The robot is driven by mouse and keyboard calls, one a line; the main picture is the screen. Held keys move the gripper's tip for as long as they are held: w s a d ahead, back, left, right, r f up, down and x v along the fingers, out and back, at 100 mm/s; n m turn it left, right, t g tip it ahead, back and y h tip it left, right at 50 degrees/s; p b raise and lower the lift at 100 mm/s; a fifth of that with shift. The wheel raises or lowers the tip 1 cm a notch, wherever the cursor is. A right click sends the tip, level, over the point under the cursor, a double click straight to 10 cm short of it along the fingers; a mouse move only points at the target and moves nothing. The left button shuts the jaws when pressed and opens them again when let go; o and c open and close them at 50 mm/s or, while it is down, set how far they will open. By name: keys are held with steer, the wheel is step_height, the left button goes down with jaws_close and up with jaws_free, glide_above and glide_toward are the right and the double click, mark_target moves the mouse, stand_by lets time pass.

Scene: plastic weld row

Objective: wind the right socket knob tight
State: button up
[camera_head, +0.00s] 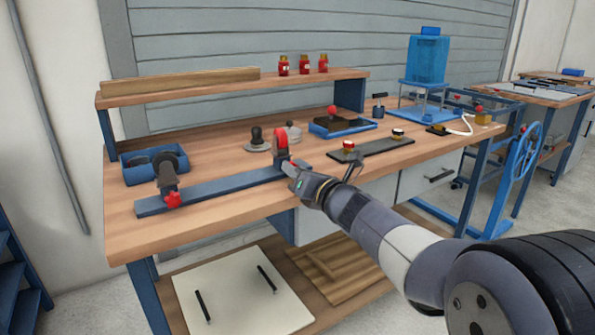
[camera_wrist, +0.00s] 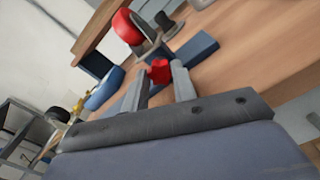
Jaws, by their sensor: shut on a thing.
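A long blue bar (camera_head: 215,190) lies along the front of the wooden bench. Its left socket holds a dark grey tool and has a red star-shaped knob (camera_head: 173,200) at the front. At the bar's right end a red rounded part (camera_head: 281,143) stands upright; the wrist view shows it too (camera_wrist: 127,27). The right socket knob (camera_wrist: 159,70) is red and sits between my fingertips in the wrist view; in the head view my gripper hides it. My gripper (camera_head: 290,169) reaches in from the right and is shut on this knob. In the wrist view both fingers (camera_wrist: 160,85) flank it.
Behind the bar are a blue tray (camera_head: 128,175), a dark knobbed piece (camera_head: 257,140) and a grey lidded piece (camera_head: 292,132). A dark strip (camera_head: 372,150) with red and pale knobs lies to the right. A shelf (camera_head: 210,91) runs along the back.

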steer(key=shift+m, duration=0.9)
steer(key=o, duration=1)
